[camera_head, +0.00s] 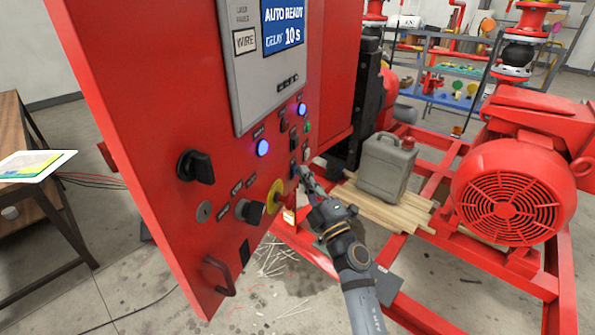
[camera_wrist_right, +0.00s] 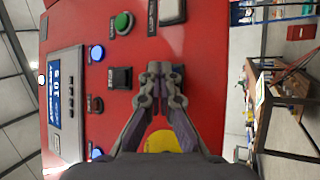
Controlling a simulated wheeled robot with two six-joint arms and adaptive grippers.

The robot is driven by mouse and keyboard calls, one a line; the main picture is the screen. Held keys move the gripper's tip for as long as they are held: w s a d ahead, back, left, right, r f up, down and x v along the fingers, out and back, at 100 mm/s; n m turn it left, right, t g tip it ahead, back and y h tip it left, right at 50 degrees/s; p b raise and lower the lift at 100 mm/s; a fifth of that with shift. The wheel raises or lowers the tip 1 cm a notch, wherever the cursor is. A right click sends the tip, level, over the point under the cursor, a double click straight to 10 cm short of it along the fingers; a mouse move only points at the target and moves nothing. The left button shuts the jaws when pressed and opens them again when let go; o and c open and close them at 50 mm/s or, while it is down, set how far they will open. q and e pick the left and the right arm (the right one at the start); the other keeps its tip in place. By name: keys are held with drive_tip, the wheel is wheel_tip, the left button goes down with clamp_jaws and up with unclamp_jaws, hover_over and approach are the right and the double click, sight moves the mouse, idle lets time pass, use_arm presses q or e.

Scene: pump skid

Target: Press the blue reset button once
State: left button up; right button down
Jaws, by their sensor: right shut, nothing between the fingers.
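The red control panel (camera_head: 180,110) carries several buttons. A small blue spot (camera_head: 293,170), possibly a blue button, shows right beside my right gripper (camera_head: 303,173). Two lit blue lamps or buttons sit higher: one at the left (camera_head: 263,147), also in the wrist view (camera_wrist_right: 97,152), and one at the right (camera_head: 302,109), also in the wrist view (camera_wrist_right: 97,53). Labels are too small to read surely. In the wrist view my right gripper (camera_wrist_right: 165,73) is shut and empty, in front of the panel; its fingers hide what lies behind. Contact cannot be told. My left gripper is not in view.
A yellow ring (camera_head: 275,196) around a control, a black knob (camera_head: 249,211) and a black rotary handle (camera_head: 195,166) are near. A green button (camera_wrist_right: 122,23) is close too. A grey canister (camera_head: 386,167) stands on planks to the right, near the red pump motor (camera_head: 505,195).

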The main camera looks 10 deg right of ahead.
drive_tip(key=shift+d, duration=0.1)
drive_tip(key=shift+s+d, duration=0.5)
drive_tip(key=shift+d, duration=0.1)
drive_tip(key=shift+s+d+b, duration=0.25)
drive_tip(key=shift+s+d, duration=0.2)
drive_tip(key=shift+d, duration=0.25)
drive_tip(key=shift+s+d+b, duration=0.25)
drive_tip(key=shift+s+d, duration=0.15)
drive_tip(key=shift+d, duration=0.3)
drive_tip(key=shift+s+d+b, duration=0.25)
drive_tip(key=shift+s+d, duration=0.2)
drive_tip(key=shift+d, duration=0.25)
